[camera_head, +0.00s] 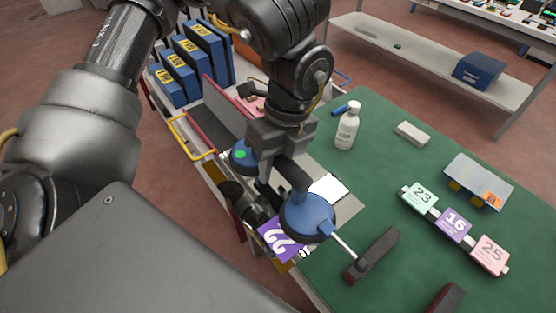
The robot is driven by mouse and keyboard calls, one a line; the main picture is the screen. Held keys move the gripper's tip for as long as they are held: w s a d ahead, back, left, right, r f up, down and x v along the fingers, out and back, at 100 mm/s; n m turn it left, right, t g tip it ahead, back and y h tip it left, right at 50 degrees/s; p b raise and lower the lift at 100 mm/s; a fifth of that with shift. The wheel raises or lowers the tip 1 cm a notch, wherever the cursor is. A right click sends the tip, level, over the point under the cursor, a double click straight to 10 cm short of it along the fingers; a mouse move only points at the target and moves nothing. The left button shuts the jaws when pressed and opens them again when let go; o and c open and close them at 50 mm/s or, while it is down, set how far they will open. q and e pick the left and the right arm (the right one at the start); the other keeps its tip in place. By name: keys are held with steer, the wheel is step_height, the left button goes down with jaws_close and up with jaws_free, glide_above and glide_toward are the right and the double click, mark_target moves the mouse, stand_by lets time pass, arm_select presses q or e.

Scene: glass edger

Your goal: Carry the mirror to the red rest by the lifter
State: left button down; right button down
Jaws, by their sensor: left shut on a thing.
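My left gripper (285,135) is shut on the dark handle of the lifter, which has two blue round cups. The near cup (307,217) and the far cup (242,155) sit over the left edge of the green bench. A flat greyish surface (347,208) shows beside the lifter and may be the mirror; the arm and cups hide much of it, and I cannot tell if the cups touch it. A purple tag marked 22 (281,238) shows below the near cup. A red-edged slanted rack (214,97) stands left of the gripper; I cannot tell if it is the red rest. My right gripper is not in view.
The green bench (385,150) holds a white bottle (347,127), an eraser-like block (412,133), numbered tags (455,224), a grey plate (478,178) and a dark red-brown bar (372,256). Blue binders (183,75) stand at the upper left. A shelf with a blue box (478,70) is behind.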

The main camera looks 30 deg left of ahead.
arm_select(q)
steer(key=shift+w+d+r+n, duration=0.2)
steer(key=shift+w+n, duration=0.4)
steer(key=shift+n, duration=0.3)
steer(key=w+n, duration=0.2)
steer(key=w+n+h, duration=0.1)
steer(key=w+n, duration=0.1)
steer(key=n, duration=0.1)
steer(key=w+n+h, duration=0.1)
steer(key=w+n, duration=0.1)
steer(key=n, duration=0.1)
steer(key=shift+a+r, duration=0.1)
steer(key=shift+r, duration=0.2)
steer(key=w+a+n+t+h, duration=0.1)
steer(key=w+a+n, duration=0.1)
steer(key=w+n, duration=0.4)
steer(key=n, duration=0.2)
steer(key=shift+w+a+r+n, duration=0.2)
steer(key=shift+a+r+n, duration=0.05)
steer(key=shift+a+n, duration=0.15)
steer(key=shift+d, duration=0.15)
